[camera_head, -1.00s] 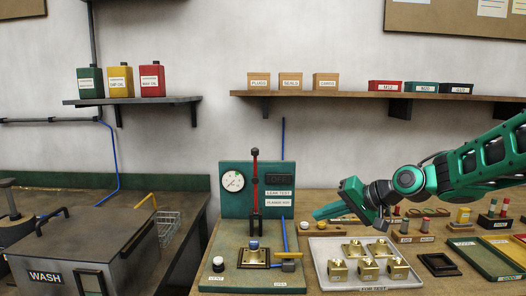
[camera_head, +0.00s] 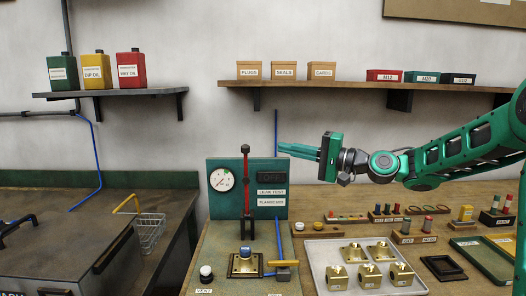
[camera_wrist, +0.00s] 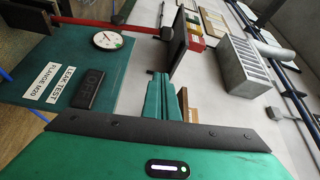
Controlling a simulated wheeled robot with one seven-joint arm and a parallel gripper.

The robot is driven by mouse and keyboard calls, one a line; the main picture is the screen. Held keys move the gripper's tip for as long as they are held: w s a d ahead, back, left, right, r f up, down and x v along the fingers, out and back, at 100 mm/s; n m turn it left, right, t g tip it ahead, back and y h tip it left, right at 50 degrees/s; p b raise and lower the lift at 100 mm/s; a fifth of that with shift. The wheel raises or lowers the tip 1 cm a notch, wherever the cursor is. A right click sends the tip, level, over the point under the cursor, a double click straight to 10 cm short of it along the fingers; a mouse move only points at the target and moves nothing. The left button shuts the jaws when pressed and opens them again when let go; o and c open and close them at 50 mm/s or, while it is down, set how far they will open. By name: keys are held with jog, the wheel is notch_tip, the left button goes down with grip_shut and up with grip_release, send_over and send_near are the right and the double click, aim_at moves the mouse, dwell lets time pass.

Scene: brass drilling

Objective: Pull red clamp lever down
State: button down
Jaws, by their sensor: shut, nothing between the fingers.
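The red clamp lever (camera_head: 246,175) stands upright in front of the green leak test panel (camera_head: 273,210), with a dark knob at its top. It also shows in the wrist view (camera_wrist: 105,22), running across the top left of the picture. Below it, a brass block (camera_head: 244,264) with a blue top sits in the fixture. My gripper (camera_head: 282,149) is shut and empty. Its fingers point left at about the height of the knob, a little to its right in the head view. The fingertips also show in the wrist view (camera_wrist: 160,76), apart from the lever.
A round gauge (camera_head: 221,180) and a dark display are on the panel. A wooden shelf (camera_head: 350,90) with boxes runs above my gripper. A tray of brass blocks (camera_head: 320,278) and smaller parts lie on the bench to the right. The air between fingers and knob looks clear.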

jog(key=a, duration=0.9)
jog(key=shift+w+a, duration=0.2)
jog(key=shift+w, duration=0.25)
jog(key=shift+s, duration=0.1)
